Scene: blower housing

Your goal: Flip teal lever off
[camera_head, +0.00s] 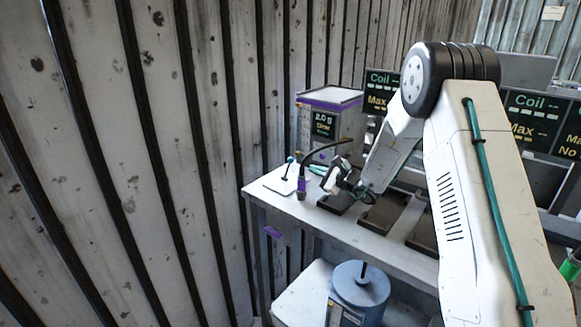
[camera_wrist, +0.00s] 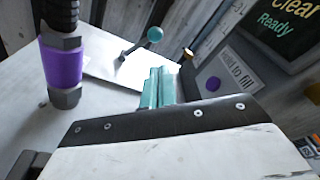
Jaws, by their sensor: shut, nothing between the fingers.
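The teal lever (camera_head: 290,162) is a dark rod with a teal ball knob, standing on a pale plate at the left end of the bench. In the wrist view the lever (camera_wrist: 154,35) tilts up toward the right, and its knob is beyond my fingertips. My gripper (camera_wrist: 157,88) has teal fingers that are shut together with nothing between them. In the head view my gripper (camera_head: 320,171) is just right of the lever, above the bench. A gap seems to separate the fingers from the lever; I see no contact.
A hose end with a purple band (camera_head: 301,186) stands close in front of the lever, and at left in the wrist view (camera_wrist: 62,68). A purple-topped box with a display (camera_head: 324,124) stands behind. Dark trays (camera_head: 382,212) lie to the right. A ribbed wall borders the left.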

